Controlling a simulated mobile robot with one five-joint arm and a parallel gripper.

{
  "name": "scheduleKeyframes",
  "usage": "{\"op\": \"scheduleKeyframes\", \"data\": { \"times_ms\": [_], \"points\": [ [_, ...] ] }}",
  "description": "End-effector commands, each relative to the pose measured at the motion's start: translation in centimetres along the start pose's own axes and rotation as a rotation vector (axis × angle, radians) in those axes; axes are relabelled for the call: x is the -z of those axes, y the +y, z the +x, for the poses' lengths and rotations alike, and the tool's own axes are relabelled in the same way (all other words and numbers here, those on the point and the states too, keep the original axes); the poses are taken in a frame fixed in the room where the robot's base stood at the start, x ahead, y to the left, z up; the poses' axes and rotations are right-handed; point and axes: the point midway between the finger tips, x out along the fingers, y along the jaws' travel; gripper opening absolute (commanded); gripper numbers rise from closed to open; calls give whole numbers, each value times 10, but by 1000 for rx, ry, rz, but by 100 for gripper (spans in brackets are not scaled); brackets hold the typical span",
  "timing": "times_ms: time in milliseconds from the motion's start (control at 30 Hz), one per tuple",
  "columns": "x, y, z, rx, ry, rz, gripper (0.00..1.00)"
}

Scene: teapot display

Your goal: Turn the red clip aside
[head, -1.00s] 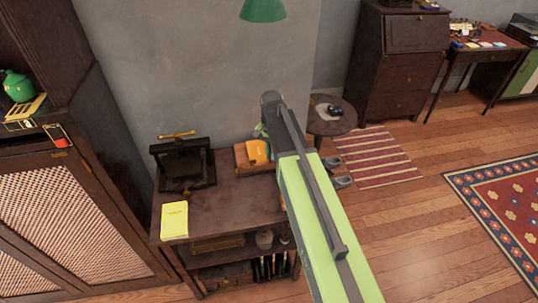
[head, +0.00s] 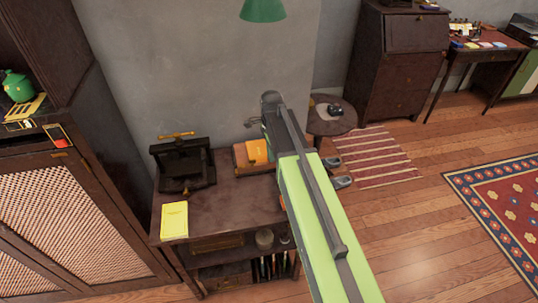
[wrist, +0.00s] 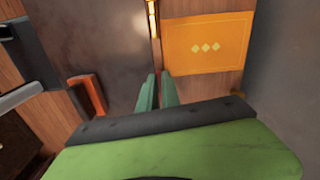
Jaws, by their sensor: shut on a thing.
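In the wrist view the two green fingers of my gripper (wrist: 157,84) are close together, shut on a thin red piece, the red clip (wrist: 158,80), of which only a sliver shows. It is at the left edge of a wooden holder with an orange card (wrist: 206,44) marked with three diamonds. In the head view the orange card (head: 258,151) lies on the small wooden holder (head: 241,158) at the back right of the dark side table. My gripper is beside it, largely hidden by my arm; the clip cannot be made out there.
A black press (head: 183,166) and a yellow booklet (head: 174,221) are on the side table (head: 225,198), with bare tabletop between. A brass strip (wrist: 152,18) is just beyond my fingers. A red-orange block (wrist: 85,95) is to their left. A round table (head: 331,124) stands behind my arm.

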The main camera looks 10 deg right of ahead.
Motion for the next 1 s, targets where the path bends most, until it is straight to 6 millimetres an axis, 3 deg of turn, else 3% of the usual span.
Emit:
{"op": "scheduleKeyframes", "data": {
  "times_ms": [333,833,867,1000],
  "points": [
    [0,1,0,-2,-1,115,0],
    [0,1,0,-2,0,131,0],
    [0,1,0,-2,0,131,10],
    [0,1,0,-2,0,131,28]
  ]
}}
